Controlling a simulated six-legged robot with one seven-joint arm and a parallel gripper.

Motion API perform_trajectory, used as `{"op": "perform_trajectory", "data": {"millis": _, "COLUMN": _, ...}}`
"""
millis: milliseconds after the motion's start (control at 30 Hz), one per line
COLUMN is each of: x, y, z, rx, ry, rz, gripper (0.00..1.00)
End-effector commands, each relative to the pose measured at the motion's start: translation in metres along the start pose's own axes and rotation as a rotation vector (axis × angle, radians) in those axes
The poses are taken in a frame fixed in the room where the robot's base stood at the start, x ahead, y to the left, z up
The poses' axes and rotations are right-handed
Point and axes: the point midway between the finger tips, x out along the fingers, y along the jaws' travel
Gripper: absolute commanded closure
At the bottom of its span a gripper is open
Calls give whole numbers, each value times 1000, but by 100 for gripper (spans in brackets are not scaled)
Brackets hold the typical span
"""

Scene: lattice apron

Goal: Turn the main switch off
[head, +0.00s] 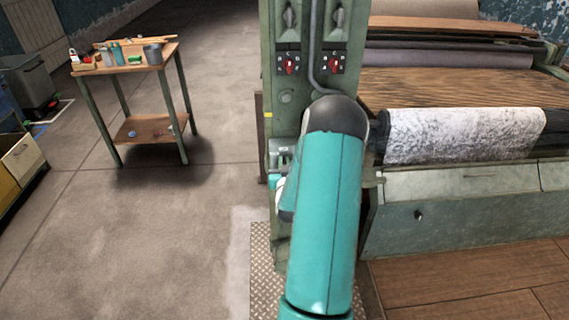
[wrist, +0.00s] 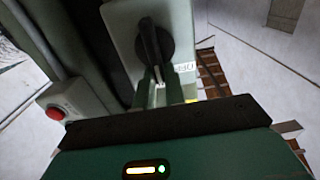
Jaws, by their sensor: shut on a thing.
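A black rotary handle (wrist: 151,45) sits on a pale grey switch box (wrist: 180,22) in the wrist view; I take it as the main switch. It stands roughly upright in that picture. A small marked label, too small to read surely, is beside its lower end. My gripper (wrist: 159,80) is at the handle's lower end, its two fingers shut on it. In the head view my own arm hides the gripper and the handle.
A green column (head: 283,112) carries two small red selector switches (head: 290,65) (head: 336,65). A red button (wrist: 55,113) sits left in the wrist view. A machine with a fabric roll (head: 460,135) stands right. A tool table (head: 125,65) stands left, with open floor between.

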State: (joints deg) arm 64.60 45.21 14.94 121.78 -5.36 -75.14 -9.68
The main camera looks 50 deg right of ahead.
Motion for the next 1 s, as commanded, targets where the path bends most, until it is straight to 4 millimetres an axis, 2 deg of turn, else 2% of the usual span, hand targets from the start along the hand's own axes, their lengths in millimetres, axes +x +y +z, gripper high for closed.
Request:
{"op": "perform_trajectory", "data": {"millis": 367, "x": 1, "y": -6, "z": 0, "rx": -154, "ry": 0, "rz": -3, "gripper": 100}}
{"op": "perform_trajectory", "data": {"millis": 1000, "x": 1, "y": -20, "z": 7, "rx": -740, "ry": 1, "rz": -3, "gripper": 100}}
